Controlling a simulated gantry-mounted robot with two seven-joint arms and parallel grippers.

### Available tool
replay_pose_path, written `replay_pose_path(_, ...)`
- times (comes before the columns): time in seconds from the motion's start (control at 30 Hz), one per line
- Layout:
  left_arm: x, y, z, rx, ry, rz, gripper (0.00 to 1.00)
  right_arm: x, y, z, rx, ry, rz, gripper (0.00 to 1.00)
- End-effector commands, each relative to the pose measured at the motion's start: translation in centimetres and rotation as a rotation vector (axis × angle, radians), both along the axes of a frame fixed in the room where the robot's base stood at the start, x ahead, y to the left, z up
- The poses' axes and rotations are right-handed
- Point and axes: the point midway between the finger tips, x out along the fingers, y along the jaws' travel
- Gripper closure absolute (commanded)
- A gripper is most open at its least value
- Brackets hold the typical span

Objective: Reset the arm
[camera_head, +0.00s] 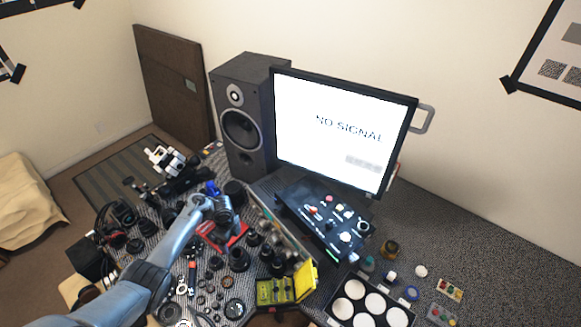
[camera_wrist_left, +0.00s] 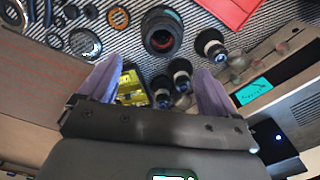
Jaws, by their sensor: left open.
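My left arm comes in from the lower left in the head view, and my left gripper (camera_head: 226,214) is above the table among the lens parts. In the left wrist view the two purple-grey fingers of my left gripper (camera_wrist_left: 155,88) stand wide apart, with nothing held between them. A black lens barrel (camera_wrist_left: 162,32) stands on the striped surface beyond the fingers. Smaller black lens parts (camera_wrist_left: 181,72) and a yellow case (camera_wrist_left: 131,86) show in the gap, below the fingers. My right gripper is in neither view.
A monitor (camera_head: 340,130) and a speaker (camera_head: 240,115) stand at the back. A black control box (camera_head: 325,215) is right of my gripper. An open yellow-green case (camera_head: 275,291) and a tray with white discs (camera_head: 368,302) are in front. A red tray (camera_head: 222,236) lies near my gripper.

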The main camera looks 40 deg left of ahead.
Motion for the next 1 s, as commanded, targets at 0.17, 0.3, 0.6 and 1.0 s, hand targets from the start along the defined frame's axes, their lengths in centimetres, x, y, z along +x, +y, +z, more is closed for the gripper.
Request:
replay_pose_path(0.17,-4.1,-0.9,-2.5,-0.012,0.072,-0.006,0.08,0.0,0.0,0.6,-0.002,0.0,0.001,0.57)
replay_pose_path(0.3,-9.5,-3.3,-5.7,-0.03,0.16,-0.037,0.08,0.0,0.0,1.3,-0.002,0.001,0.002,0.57)
replay_pose_path(0.6,-18.7,-13.9,-7.2,0.039,0.174,-0.114,0.08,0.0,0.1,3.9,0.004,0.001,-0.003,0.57)
replay_pose_path(1.0,-19.7,-28.8,7.9,0.015,-0.11,0.327,0.08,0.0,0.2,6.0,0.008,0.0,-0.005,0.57)
